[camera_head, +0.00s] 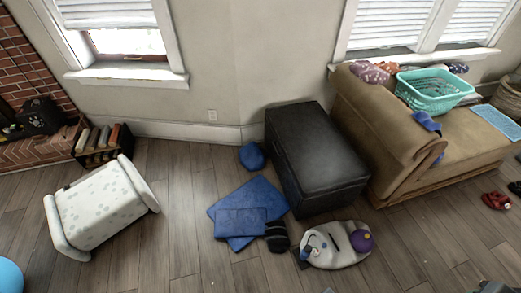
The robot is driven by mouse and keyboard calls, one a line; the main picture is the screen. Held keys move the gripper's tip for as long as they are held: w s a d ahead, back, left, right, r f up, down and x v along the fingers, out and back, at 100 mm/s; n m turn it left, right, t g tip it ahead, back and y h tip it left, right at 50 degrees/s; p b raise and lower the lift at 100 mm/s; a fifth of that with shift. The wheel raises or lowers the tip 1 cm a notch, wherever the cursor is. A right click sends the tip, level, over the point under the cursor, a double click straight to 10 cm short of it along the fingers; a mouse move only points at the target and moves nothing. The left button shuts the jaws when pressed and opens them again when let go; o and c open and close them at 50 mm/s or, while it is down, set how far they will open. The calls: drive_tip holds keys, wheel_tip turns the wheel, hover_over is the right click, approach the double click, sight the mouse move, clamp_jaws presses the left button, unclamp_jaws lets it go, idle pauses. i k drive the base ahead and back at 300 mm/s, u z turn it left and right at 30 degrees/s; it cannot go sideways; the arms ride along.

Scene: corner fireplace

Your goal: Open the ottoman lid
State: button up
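The ottoman (316,155) is a dark, box-shaped piece with a flat top. It stands on the floor against the wall, left of the tan sofa. Its lid (318,138) lies flat and looks closed, with nothing on top. Its front and left sides show, and its right side is mostly hidden. My gripper is not in view.
Blue folded cloths (243,212), a blue object (252,156) and a pale bag-like item (336,244) lie beside the ottoman. The tan sofa (398,130) holds a teal basket (433,90). A white patterned piece (98,208) stands left.

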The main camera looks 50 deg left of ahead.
sight(320, 160)
drive_tip(key=u, duration=1.85)
drive_tip(key=i, duration=0.5)
drive_tip(key=u, duration=0.35)
drive_tip(key=k, duration=0.45)
drive_tip(key=u, duration=0.35)
drive_tip(key=i, duration=2.1)
